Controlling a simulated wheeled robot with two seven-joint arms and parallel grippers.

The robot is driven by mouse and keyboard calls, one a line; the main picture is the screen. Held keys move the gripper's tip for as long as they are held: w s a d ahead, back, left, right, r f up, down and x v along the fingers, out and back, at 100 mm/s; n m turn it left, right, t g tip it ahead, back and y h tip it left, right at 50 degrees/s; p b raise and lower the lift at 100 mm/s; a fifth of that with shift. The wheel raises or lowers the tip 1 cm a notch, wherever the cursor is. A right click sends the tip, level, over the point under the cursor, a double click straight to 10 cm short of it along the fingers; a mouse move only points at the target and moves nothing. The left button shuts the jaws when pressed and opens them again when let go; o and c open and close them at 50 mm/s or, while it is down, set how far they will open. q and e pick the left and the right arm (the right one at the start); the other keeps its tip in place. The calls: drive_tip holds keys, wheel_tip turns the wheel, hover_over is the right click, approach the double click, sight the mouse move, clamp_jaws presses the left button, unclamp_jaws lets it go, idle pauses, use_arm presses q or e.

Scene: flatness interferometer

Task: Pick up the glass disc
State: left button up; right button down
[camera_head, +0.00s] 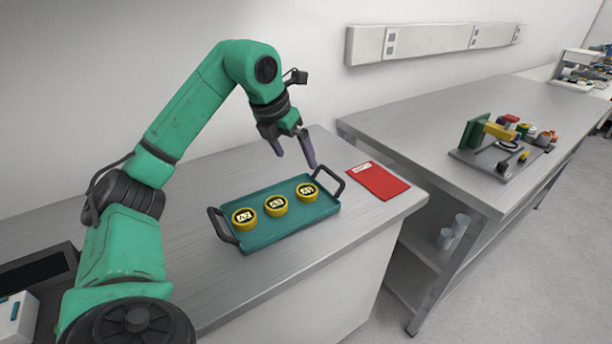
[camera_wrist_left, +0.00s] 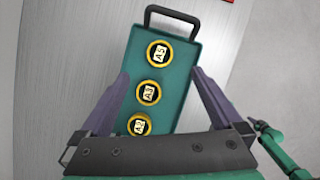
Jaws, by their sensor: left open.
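Three round discs with yellow rims and black-and-white labels sit in a row on a teal tray (camera_head: 262,237). The left disc (camera_head: 243,218) reads A2, the middle disc (camera_head: 276,205) A3, and the right disc (camera_head: 307,192) seems to read A5. I cannot tell which one is the glass disc. My left gripper (camera_head: 294,158) is open and empty, above the tray's far right part and apart from the discs. In the left wrist view the discs lie between my spread fingers (camera_wrist_left: 160,76), the A5 disc (camera_wrist_left: 159,53) farthest out.
The tray has black handles (camera_head: 222,226) at both ends. A red folder (camera_head: 378,181) lies right of it on the metal bench (camera_head: 310,262). A second bench (camera_head: 430,125) holds a board with a green-and-yellow device (camera_head: 486,131) and small parts. A wall stands behind.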

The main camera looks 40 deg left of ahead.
use_arm(q)
drive_tip(key=a, duration=0.2)
approach(307, 190)
drive_tip(key=shift+w+d+f+y, duration=0.1)
drive_tip(key=shift+d+f+y, duration=0.1)
drive_tip(key=shift+f, duration=0.3)
drive_tip(key=shift+d+f+y, duration=0.1)
drive_tip(key=shift+d+f, duration=0.1)
drive_tip(key=shift+f, duration=0.25)
drive_tip(key=x, duration=0.6)
drive_tip(key=shift+w+a+r+p, duration=0.15)
drive_tip(key=shift+w+a+p, duration=0.05)
drive_tip(key=shift+p, duration=0.15)
drive_tip(key=shift+w+f, duration=0.2)
drive_tip(key=shift+f, duration=0.2)
use_arm(e)
drive_tip(key=shift+s+d+r, duration=0.15)
drive_tip(key=shift+s+d, duration=0.1)
drive_tip(key=shift+s, duration=0.3)
use_arm(q)
drive_tip(key=c, duration=1.4)
drive_tip(key=shift+c, duration=0.2)
use_arm(e)
drive_tip(key=shift+s+d, duration=0.2)
drive_tip(key=shift+d, duration=0.1)
